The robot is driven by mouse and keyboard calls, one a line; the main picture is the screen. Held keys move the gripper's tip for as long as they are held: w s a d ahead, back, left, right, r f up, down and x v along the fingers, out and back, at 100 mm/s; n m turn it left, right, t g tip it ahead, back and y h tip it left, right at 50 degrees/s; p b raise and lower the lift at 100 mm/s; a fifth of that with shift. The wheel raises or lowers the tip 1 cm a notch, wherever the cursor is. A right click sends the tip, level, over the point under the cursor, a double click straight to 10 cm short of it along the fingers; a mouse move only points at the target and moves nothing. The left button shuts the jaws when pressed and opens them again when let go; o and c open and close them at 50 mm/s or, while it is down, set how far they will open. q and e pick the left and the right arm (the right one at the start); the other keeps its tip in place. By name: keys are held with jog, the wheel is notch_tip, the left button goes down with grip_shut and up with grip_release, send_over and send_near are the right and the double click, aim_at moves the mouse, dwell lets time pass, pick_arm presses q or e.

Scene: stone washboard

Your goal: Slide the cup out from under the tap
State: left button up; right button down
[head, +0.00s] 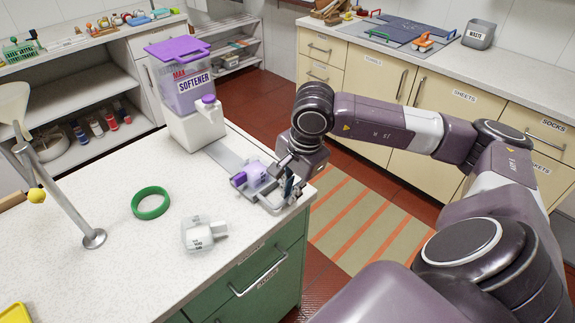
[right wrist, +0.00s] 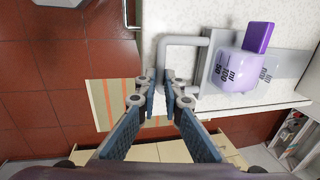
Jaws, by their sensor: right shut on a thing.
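The cup (head: 257,174), pale lilac with black ml marks and a purple grip, stands on a grey sliding tray (head: 250,194) near the counter's right edge. It also shows in the right wrist view (right wrist: 234,72). The tray has a grey bar handle (right wrist: 184,41). My left gripper is not in view.
A grey rail (head: 223,156) runs from the dispenser to the tray. A second, clear measuring cup (head: 199,235) and a green ring (head: 151,203) lie on the white counter. A funnel stand (head: 62,195) is at left. Striped matting (head: 365,215) covers the floor beyond the edge.

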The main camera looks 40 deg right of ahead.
jog(key=shift+s, duration=0.1)
jog(key=c, duration=2)
grip_release()
jog(key=shift+s, duration=0.2)
jog(key=shift+c, duration=0.2)
jog(key=shift+w+r, duration=0.1)
jog(key=shift+r, duration=0.25)
notch_tip(320, 180, up, 11)
jog(key=s, duration=0.2)
jog(key=shift+s+d, duration=0.15)
jog(key=shift+s, duration=0.1)
